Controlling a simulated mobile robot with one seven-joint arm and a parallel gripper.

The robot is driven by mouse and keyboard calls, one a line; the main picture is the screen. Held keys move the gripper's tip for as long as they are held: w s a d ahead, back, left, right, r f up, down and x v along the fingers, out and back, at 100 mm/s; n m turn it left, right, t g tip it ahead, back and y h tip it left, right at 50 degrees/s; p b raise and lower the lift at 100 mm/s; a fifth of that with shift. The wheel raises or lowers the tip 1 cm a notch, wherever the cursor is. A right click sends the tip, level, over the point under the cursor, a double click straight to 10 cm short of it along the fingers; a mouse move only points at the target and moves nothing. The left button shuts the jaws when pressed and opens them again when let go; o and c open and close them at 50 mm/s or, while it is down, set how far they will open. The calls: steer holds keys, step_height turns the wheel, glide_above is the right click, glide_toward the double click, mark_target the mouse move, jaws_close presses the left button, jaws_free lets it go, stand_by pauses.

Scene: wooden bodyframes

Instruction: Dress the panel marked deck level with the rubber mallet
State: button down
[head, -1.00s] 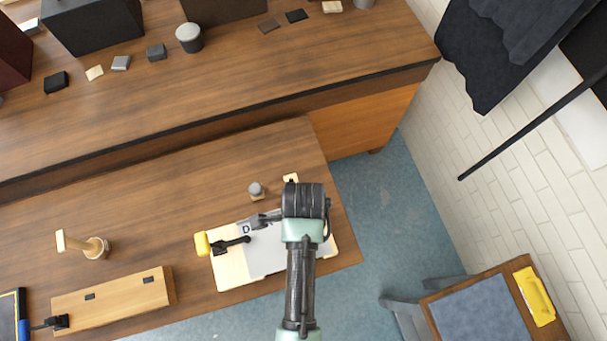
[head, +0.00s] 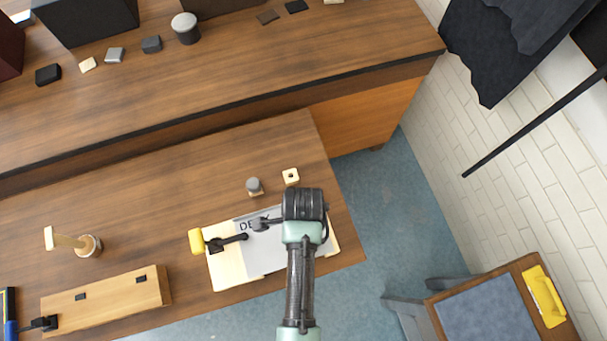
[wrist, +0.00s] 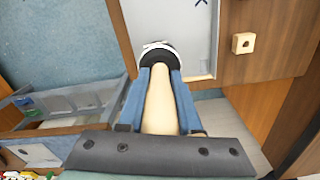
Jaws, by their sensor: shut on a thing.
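The grey panel (head: 262,260) lies on a pale wooden board (head: 226,274) at the near table's right end. The letters "DE" show on it; the rest is behind my arm. In the wrist view the panel (wrist: 180,18) is at the top, with part of a dark letter. My gripper (wrist: 160,76) is shut on the pale handle of the mallet (wrist: 160,104), between blue fingers. The black mallet head with a white band overlaps the panel in that view; I cannot tell whether they touch. In the head view my arm mostly hides the gripper and mallet.
A black clamp with a yellow handle (head: 196,241) grips the board's left side. A grey cylinder (head: 254,186) and a small holed block (head: 291,176) stand behind the panel. A long wooden block (head: 107,300) lies left. A chair (head: 486,310) stands right, on the floor.

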step_height(320, 180, down, 4)
steer(key=shift+w+r+b, duration=0.1)
steer(key=shift+b, duration=0.65)
step_height(320, 180, up, 9)
steer(key=p, duration=0.7)
steer(key=shift+s, duration=0.4)
steer(key=s+r, duration=0.2)
steer(key=s, duration=0.6)
steer(key=shift+s, duration=0.15)
